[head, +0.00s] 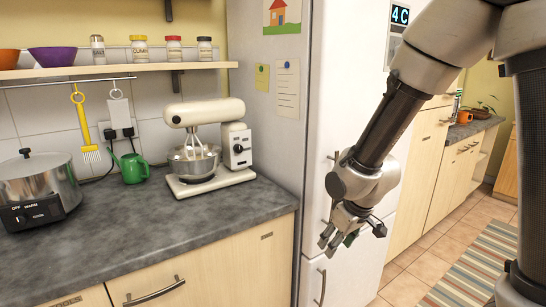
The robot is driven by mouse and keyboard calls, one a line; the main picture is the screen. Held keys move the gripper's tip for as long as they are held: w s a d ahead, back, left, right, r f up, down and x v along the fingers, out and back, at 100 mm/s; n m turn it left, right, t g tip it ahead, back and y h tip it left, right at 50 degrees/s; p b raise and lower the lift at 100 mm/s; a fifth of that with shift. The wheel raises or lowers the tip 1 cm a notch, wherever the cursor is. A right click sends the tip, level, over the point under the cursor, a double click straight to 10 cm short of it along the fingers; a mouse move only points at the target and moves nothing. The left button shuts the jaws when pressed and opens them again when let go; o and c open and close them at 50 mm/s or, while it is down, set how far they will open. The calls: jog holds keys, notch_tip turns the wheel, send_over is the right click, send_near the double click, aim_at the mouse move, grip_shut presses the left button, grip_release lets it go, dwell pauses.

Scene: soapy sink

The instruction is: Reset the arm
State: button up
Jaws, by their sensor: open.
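My gripper (350,232) is at the end of my arm, which reaches in from the upper right. It hangs pointing down and to the left in front of the white fridge (333,120). Its fingers are apart and I see nothing between them. It is to the right of the grey counter's edge and does not appear to touch anything. No sink shows in the head view.
The grey counter (130,222) holds a cream stand mixer (237,152), a green watering can (133,169) and a slow cooker (38,185). A shelf (110,72) with bowls and several spice jars hangs above. Open tiled floor (405,282) and a striped rug (475,265) lie at right.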

jog(key=s+d+r+m+t+h, duration=0.1)
jog(key=s+d+r+m, duration=0.5)
jog(key=s+d+r, duration=1.1)
notch_tip(320, 180, up, 3)
jog(key=d+h, duration=0.1)
jog(key=d, duration=0.1)
jog(key=shift+s+d+m, duration=0.25)
jog(key=shift+d+m, duration=0.15)
